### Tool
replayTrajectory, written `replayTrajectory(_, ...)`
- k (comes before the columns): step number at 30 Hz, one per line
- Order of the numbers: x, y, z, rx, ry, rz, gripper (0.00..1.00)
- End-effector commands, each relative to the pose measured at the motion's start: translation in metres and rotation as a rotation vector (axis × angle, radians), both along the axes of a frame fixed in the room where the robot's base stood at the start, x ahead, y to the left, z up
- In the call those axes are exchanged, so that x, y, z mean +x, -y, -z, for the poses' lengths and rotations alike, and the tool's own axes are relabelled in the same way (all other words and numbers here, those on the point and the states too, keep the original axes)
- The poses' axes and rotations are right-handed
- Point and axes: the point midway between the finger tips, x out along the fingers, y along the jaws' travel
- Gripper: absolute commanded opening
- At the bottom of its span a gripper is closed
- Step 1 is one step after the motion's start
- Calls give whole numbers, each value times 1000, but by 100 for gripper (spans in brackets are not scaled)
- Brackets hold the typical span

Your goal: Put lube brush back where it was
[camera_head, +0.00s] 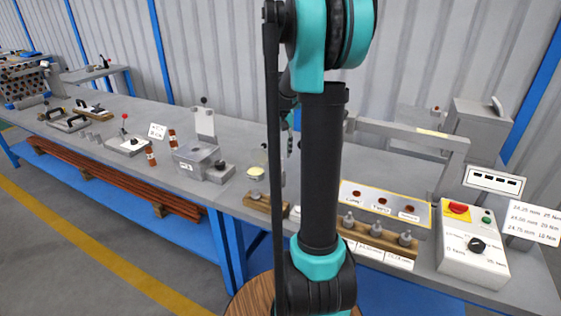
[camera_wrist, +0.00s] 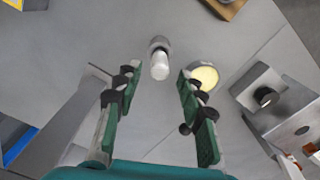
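My gripper (camera_wrist: 157,76) is open in the wrist view, with its two green fingers spread and nothing between the pads. Beyond the fingertips is a small upright-looking object with a white rounded end and a grey collar (camera_wrist: 160,62); I cannot tell whether it is the lube brush. A round dish of yellow lube (camera_wrist: 203,77) is just beyond the right fingertip. In the head view the lube dish (camera_head: 255,171) is on the bench left of my arm. My arm hides most of the gripper there, and I cannot make out the brush.
A wooden block (camera_head: 262,205) lies at the bench's front edge. A grey block fixture (camera_head: 195,160) stands left of the dish. To the right are a labelled panel (camera_head: 385,203), a wooden rack (camera_head: 375,235) with metal parts and a control box (camera_head: 472,245). Bare bench (camera_wrist: 90,45) shows left of the fingers.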

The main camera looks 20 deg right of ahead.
Motion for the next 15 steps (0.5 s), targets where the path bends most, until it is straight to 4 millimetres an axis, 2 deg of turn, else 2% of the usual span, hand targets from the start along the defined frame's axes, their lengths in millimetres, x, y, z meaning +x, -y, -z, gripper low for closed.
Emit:
replayTrajectory(3, 0, 0, -24, 0, 0, 0, 40)
replayTrajectory(7, 0, 0, -43, 0, 0, 0, 40)
replayTrajectory(12, -2, -1, -54, -1, 2, -2, 40)
replayTrajectory(15, -13, -9, -50, -3, 18, -22, 40)
